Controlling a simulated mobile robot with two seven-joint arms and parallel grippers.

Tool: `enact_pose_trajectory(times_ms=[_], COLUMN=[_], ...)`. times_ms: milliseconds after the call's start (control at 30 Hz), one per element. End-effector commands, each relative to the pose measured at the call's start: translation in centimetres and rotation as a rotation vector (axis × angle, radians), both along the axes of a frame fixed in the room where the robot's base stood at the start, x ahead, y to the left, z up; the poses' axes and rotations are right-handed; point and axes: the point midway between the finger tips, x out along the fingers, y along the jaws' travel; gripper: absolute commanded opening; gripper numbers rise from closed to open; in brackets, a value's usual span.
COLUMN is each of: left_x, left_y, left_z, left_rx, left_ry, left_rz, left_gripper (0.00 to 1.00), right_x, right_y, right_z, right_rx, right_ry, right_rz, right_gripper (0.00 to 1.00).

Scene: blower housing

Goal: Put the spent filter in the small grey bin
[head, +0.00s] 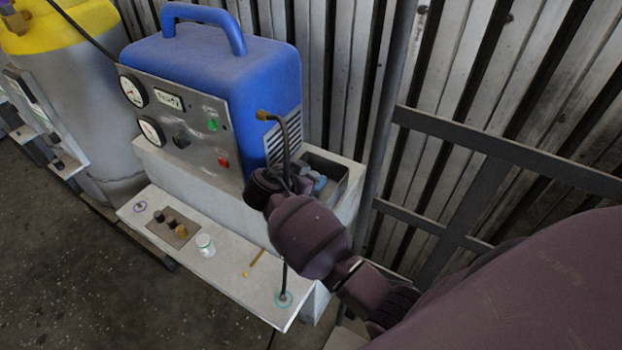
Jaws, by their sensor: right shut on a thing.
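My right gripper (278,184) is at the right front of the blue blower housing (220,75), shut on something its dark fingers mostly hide. A thin dark hose (297,133) runs from a brass fitting down to the fingers; I cannot tell if it is held or passes beside them. An open grey box (351,186) is just behind the gripper, with bluish-grey things (322,184) partly visible inside; I cannot tell if it is the small grey bin. I cannot identify the spent filter. My left gripper is not in view.
A yellow-topped tank (75,100) stands left. A metal rail (500,152) is at right.

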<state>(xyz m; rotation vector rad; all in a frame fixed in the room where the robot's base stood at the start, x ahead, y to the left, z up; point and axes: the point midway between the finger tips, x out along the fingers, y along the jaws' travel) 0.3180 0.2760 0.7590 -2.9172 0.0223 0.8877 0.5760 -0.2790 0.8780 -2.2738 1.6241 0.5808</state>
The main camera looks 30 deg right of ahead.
Motion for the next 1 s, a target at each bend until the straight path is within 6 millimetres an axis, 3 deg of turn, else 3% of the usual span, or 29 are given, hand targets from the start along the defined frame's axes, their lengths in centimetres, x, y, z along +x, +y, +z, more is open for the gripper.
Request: enact_pose_trajectory(times_ms=[400, 433, 600, 1000], left_x=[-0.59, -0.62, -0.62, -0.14], left_y=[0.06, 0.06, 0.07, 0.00], left_z=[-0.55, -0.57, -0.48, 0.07], left_rx=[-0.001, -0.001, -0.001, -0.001], left_ry=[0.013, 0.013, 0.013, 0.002], left_rz=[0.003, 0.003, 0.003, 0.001], left_gripper=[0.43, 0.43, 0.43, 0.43], right_x=[0.02, 0.00, 0.01, 0.05], right_y=[0.01, 0.00, -0.01, -0.03], right_z=[-0.66, -0.69, -0.59, -0.15], right_rx=[0.000, 0.000, 0.000, 0.000], right_ry=[0.000, 0.000, -0.001, -0.001], right_rz=[0.000, 0.000, 0.000, 0.000], right_gripper=[0.15, 0.44, 0.69, 0.69])
